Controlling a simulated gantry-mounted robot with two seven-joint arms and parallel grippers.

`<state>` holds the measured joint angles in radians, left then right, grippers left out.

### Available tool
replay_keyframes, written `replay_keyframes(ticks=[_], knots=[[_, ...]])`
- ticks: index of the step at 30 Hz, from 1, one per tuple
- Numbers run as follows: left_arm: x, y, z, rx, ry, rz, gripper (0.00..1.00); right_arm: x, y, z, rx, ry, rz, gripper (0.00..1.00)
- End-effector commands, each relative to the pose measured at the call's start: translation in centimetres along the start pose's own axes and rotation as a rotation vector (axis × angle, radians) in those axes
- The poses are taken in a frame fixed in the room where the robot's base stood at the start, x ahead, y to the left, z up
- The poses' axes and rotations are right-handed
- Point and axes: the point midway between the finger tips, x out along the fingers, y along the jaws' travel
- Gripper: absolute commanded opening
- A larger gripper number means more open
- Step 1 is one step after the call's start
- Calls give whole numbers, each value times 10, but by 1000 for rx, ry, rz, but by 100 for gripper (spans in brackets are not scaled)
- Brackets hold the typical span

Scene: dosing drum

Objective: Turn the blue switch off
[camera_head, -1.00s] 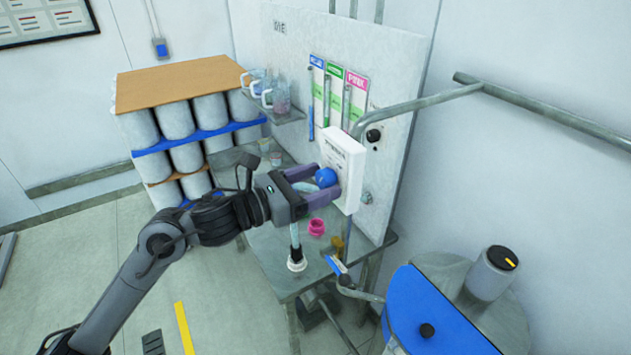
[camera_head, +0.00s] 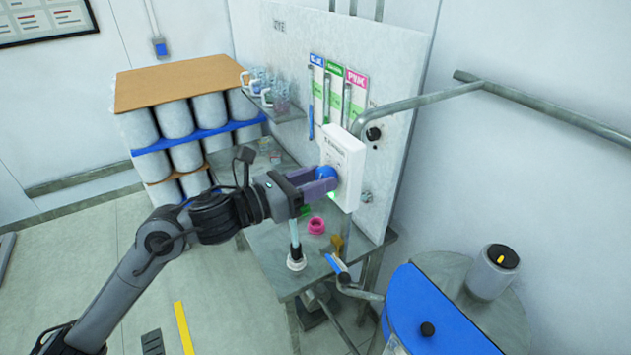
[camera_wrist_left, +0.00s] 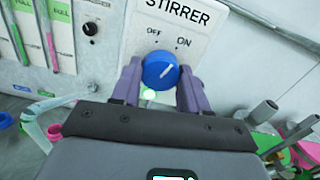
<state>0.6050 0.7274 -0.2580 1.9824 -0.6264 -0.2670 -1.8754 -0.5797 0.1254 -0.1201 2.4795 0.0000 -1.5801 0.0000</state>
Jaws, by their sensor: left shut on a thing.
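The blue switch (camera_head: 326,173) is a round knob on a white box (camera_head: 346,158) fixed to the grey panel. In the left wrist view the knob (camera_wrist_left: 160,70) sits under the word STIRRER with OFF and ON marks. Its white pointer line slants up to the right, toward ON. A green light glows just below the knob. My left gripper (camera_head: 325,180) has its purple fingers on both sides of the knob, closed on it; they also show in the left wrist view (camera_wrist_left: 161,84). My right gripper is not in view.
A small table (camera_head: 272,246) under the panel carries a pink ring (camera_head: 316,225) and a white-based tube. A shelf with jugs (camera_head: 270,92) is up left. A grey pipe (camera_head: 425,103) runs right of the box. A blue-lidded drum (camera_head: 420,310) stands at lower right.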

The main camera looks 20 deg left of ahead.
Motion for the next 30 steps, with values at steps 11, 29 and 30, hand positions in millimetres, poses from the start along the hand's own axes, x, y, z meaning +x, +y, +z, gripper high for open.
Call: replay_keyframes(ticks=[11,29,30], knots=[[0,0,0,-344,-1,1,14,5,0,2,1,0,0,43],[0,-1,1,-802,0,1,14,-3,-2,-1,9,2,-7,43],[0,-1,1,-818,0,1,14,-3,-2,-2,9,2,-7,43]])
